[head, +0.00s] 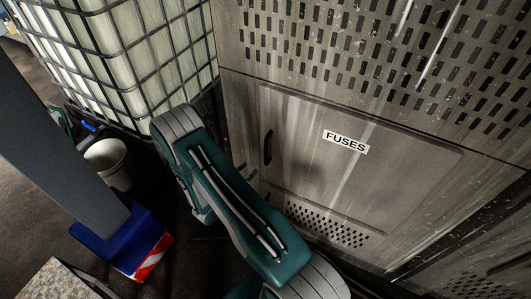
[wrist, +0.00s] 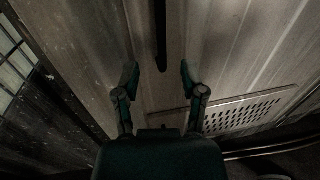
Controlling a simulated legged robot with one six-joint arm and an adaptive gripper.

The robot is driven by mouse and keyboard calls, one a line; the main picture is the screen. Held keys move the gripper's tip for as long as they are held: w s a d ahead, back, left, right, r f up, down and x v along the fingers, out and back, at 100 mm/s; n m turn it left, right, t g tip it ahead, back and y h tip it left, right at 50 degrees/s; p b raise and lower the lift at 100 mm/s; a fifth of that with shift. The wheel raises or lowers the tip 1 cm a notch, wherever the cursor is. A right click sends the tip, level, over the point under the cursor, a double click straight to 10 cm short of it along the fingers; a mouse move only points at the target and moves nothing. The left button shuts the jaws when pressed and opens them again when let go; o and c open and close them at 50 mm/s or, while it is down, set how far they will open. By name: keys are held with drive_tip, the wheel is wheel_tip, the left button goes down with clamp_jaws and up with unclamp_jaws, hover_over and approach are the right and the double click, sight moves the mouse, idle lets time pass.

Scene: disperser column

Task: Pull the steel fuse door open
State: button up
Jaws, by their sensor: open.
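The steel fuse door (head: 390,190) is a flat panel labelled FUSES, set in the cabinet front, and looks shut in the head view. Its black vertical handle (head: 268,147) is near its left edge. In the wrist view the handle (wrist: 160,35) hangs down from the top middle, and the door (wrist: 240,50) fills the right side. My gripper (wrist: 159,80) is open and empty. Its two fingers are spread on either side of the line of the handle, around its lower end in the picture; I cannot tell the depth between them. In the head view my arm hides the gripper.
A caged white tank (head: 140,55) stands left of the cabinet. A white bucket (head: 108,160) and a blue object with a red-and-white striped side (head: 150,258) are on the floor at left. The cabinet has perforated panels above (head: 380,45) and a vent grille (head: 330,225) low down.

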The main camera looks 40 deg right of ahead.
sight(266, 162)
drive_tip(key=d, duration=0.3)
drive_tip(key=w+d, duration=0.1)
drive_tip(key=d, duration=0.5)
drive_tip(key=shift+w+d, duration=0.35)
drive_tip(key=shift+w, duration=0.05)
clamp_jaws()
